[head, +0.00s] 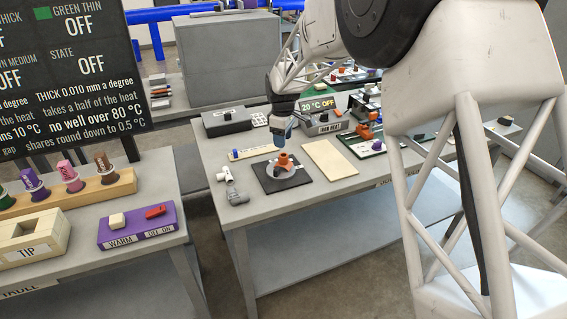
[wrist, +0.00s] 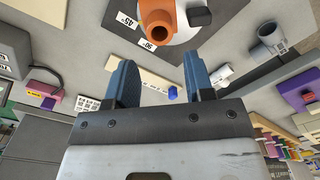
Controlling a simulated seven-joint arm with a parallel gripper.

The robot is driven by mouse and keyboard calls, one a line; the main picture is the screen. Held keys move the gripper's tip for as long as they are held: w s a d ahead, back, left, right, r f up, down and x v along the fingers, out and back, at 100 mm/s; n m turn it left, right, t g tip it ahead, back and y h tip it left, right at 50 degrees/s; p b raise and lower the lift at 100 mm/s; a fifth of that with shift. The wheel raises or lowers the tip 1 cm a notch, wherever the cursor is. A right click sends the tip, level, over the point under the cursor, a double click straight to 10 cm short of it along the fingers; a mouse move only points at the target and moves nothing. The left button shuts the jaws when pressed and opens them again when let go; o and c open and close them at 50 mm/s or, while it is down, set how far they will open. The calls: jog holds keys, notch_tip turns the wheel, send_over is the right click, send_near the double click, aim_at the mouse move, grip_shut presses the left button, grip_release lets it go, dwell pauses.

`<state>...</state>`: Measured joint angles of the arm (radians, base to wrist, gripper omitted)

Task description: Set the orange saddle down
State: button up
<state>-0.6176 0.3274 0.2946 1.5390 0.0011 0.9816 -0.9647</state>
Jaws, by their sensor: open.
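The orange saddle (head: 284,161) sits on a pale round disc on a dark square plate (head: 262,179), on the middle table. In the wrist view the orange saddle (wrist: 158,20) shows at the top edge, partly cut off, with its round opening toward the camera. Labels reading 45° and 90° lie beside it. My gripper (head: 279,141) hangs just above and slightly left of the saddle in the head view. In the wrist view my gripper (wrist: 160,60) has its two blue fingers spread with nothing between them, apart from the saddle.
A bare cream board (head: 330,160) lies right of the plate. Grey and white pipe fittings (head: 236,197) stand at its left. A strip with a blue knob (head: 252,153) lies behind. A box with a 20 °C display (head: 318,104) and a dark box (head: 226,122) stand farther back.

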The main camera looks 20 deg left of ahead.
aim_at(283, 155)
jog(key=shift+f, duration=1.3)
jog(key=shift+d+f, duration=0.1)
jog(key=shift+f, duration=2.5)
jog(key=c, duration=0.7)
jog(key=shift+c, duration=0.2)
